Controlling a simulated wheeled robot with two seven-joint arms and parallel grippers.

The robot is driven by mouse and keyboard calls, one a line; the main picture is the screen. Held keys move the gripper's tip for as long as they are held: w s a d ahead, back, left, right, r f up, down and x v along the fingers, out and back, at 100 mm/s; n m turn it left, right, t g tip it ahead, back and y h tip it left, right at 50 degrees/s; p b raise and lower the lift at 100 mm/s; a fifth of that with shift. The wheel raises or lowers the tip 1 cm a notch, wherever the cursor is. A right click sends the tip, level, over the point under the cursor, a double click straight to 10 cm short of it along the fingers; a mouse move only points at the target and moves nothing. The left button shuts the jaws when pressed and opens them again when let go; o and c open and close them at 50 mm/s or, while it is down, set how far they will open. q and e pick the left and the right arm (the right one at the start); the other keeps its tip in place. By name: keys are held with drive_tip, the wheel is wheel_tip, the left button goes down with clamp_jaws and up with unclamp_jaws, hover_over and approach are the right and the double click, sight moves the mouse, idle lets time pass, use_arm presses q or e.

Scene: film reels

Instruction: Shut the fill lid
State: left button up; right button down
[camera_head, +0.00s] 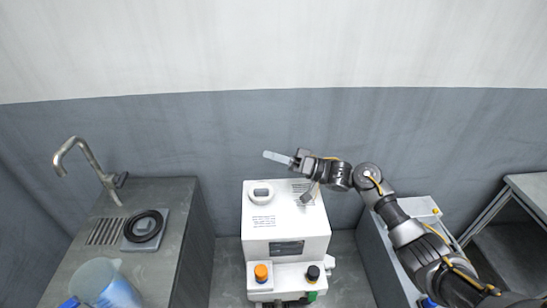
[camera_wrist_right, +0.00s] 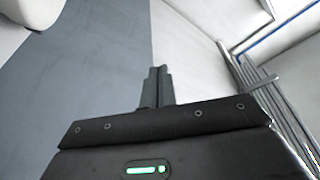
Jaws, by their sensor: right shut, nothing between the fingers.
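A white machine (camera_head: 286,222) stands in the middle of the head view. On its top, at the left, is a white rounded fitting (camera_head: 261,192) with a grey centre. I cannot tell whether this is the fill lid or the open filler. A small grey lever-like part (camera_head: 308,195) tilts up at the top's right side. My right gripper (camera_head: 266,154) is shut and empty, above and behind the machine's top, pointing left. It touches nothing I can make out. Its closed grey fingers also show in the right wrist view (camera_wrist_right: 158,72). My left gripper is not in view.
A counter (camera_head: 190,222) with a tap (camera_head: 83,160), a round black-ringed item (camera_head: 144,226) and a clear blue-tinted jug (camera_head: 104,284) stands left. Orange (camera_head: 262,272) and black (camera_head: 313,272) knobs sit on the machine's front. A grey-white unit (camera_head: 420,207) stands right, partly behind my arm.

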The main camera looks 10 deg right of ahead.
drive_tip(key=d+f+b, duration=0.1)
drive_tip(key=d, duration=0.1)
drive_tip(key=d+f+b, duration=0.1)
drive_tip(key=d, duration=0.2)
drive_tip(key=d+f+b, duration=0.1)
drive_tip(key=d, duration=0.2)
drive_tip(key=shift+s+f+b, duration=0.15)
drive_tip(key=shift+b, duration=0.2)
drive_tip(key=shift+s+d, duration=0.1)
drive_tip(key=shift+d, duration=0.65)
